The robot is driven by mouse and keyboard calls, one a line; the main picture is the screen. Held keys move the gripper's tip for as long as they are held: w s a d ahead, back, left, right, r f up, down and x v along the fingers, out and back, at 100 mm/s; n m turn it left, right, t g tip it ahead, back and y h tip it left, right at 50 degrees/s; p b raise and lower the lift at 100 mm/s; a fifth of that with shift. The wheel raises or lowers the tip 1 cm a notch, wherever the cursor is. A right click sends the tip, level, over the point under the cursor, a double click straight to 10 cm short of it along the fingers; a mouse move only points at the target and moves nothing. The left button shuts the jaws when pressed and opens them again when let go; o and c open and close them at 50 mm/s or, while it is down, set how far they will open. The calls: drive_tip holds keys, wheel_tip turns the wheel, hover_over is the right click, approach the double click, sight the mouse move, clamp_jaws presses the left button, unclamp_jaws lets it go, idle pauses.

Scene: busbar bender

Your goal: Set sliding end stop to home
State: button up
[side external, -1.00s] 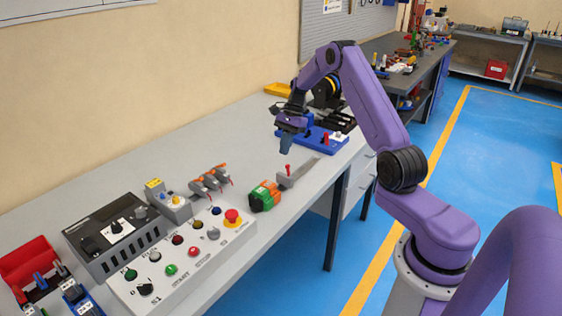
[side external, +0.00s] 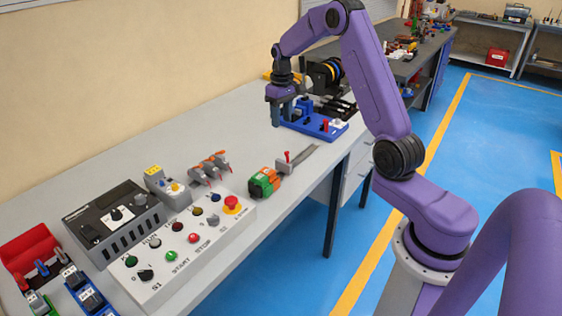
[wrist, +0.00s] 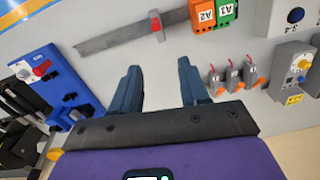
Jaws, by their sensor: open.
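A flat grey rail (side external: 305,154) lies on the bench and carries a grey sliding block (side external: 287,165) with a red upright handle (side external: 287,155). In the wrist view the rail (wrist: 118,38) runs across the top, with the block (wrist: 156,25) at its right part, near the green and orange terminal blocks. My gripper (side external: 279,115) is open and empty, pointing down above the bench, behind the rail and left of the blue fixture. In the wrist view its fingertips (wrist: 158,68) are apart, with only bare bench between them; the block is beyond them.
The blue fixture (side external: 313,126) with a red knob stands close to my gripper. Green and orange terminal blocks (side external: 265,183) sit beside the rail. Grey orange-levered connectors (side external: 208,168) and a button panel (side external: 180,248) lie to the left. Bench between gripper and connectors is clear.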

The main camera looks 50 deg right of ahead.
drive_tip(key=n, duration=0.1)
approach(281, 161)
wheel_tip(281, 161, down, 10)
drive_tip(key=shift+f, duration=0.1)
idle(0.5)
